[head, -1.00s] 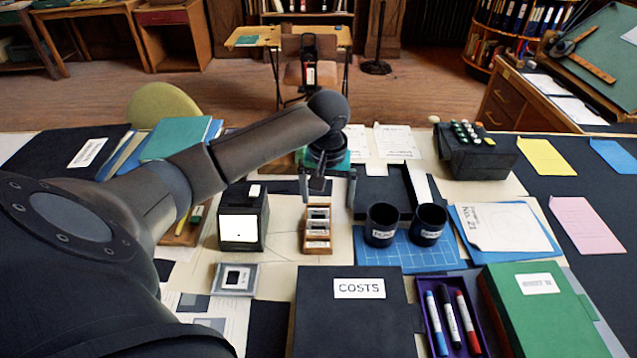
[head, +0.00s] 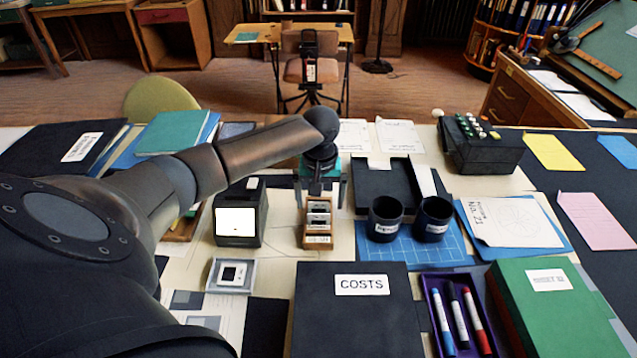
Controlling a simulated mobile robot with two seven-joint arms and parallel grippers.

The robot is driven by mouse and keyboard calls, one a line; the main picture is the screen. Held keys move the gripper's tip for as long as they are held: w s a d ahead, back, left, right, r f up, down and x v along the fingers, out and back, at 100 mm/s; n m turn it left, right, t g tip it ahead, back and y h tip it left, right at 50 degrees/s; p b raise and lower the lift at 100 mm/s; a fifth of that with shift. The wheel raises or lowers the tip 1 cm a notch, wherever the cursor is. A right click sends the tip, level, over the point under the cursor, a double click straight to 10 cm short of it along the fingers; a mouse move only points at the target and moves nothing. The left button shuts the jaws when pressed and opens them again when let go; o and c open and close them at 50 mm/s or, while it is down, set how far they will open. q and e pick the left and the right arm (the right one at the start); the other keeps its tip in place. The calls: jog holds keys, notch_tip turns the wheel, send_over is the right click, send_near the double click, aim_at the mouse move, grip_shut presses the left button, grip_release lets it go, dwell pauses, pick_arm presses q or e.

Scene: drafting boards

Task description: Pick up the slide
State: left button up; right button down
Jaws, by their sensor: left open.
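A small wooden rack (head: 318,241) stands upright on the table near the middle, with several pale-framed slides (head: 319,221) in it. Another slide with a dark window (head: 233,274) lies in a shallow grey tray (head: 215,285), left of the black COSTS binder. My left gripper (head: 320,204) points down over the back of the rack. Its fingers are apart, one on each side of the rack's upper end, and I see nothing held between them. Whether they touch the rack or a slide cannot be told. My right gripper is not in view.
A black box with a lit white panel (head: 236,222) stands close left of the rack. Two dark cups (head: 385,221) stand close right on a blue gridded mat (head: 364,252). The COSTS binder (head: 350,310) lies in front, beside a purple marker tray (head: 428,286).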

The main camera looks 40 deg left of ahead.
aim_at(318, 214)
pick_arm(q)
jog(key=f, duration=0.1)
jog(key=f+b, duration=0.1)
jog(key=f, duration=0.2)
jog(key=shift+w+a+f+b, duration=0.1)
jog(key=shift+a+f+b, duration=0.2)
jog(key=shift+f+b, duration=0.1)
jog(key=shift+c, duration=0.2)
